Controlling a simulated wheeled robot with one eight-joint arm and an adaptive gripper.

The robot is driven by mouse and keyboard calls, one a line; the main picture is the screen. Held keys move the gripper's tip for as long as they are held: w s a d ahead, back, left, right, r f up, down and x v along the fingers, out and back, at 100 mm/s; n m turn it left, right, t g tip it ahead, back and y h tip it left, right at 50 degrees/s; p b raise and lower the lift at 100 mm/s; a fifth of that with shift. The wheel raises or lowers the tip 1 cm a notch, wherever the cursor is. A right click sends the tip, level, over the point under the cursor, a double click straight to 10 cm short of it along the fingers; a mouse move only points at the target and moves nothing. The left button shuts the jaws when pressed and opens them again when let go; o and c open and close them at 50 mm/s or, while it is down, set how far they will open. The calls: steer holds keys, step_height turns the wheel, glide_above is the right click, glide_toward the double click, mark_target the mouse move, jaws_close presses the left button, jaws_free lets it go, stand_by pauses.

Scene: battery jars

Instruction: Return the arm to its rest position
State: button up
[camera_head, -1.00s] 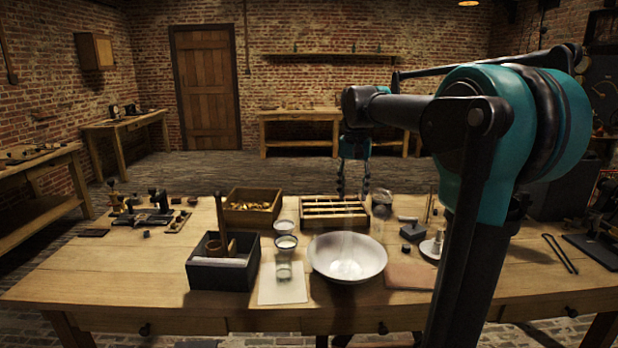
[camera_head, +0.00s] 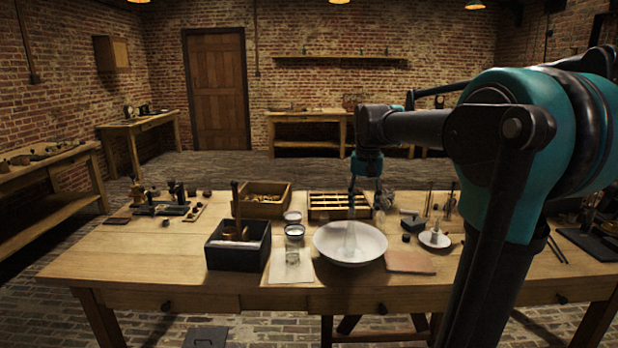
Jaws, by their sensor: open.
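My arm (camera_head: 410,126) reaches from the right side of the view out over the table. My gripper (camera_head: 365,200) hangs from its end, pointing down, near the slotted wooden rack and behind the white bowl. Its two dark fingers stand apart with nothing seen between them. The fingertips are small and dim, so their exact height above the table is hard to tell. A pale, see-through glass shape (camera_head: 351,238) shows in the white bowl (camera_head: 372,258), apparently apart from the fingers.
The wooden table (camera_head: 150,262) holds a dark box (camera_head: 238,258), a box of brass parts (camera_head: 262,210), the slotted rack (camera_head: 325,213), small cups (camera_head: 294,231), a clear glass (camera_head: 292,256) on a pale sheet, and a brown pad (camera_head: 410,263). Bare tabletop lies at the left front.

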steer(key=s+d+f+n+t, duration=0.1)
steer(key=s+f+t, duration=0.1)
steer(key=s+f, duration=0.8)
steer(key=s+d+f+n+t, duration=0.1)
steer(key=s+d+f+n, duration=0.1)
steer(key=s+f, duration=0.7)
step_height(320, 180, down, 5)
steer(key=shift+s+d+r+t, duration=0.1)
steer(key=shift+s+d+t, duration=0.15)
steer(key=shift+s+t, duration=0.15)
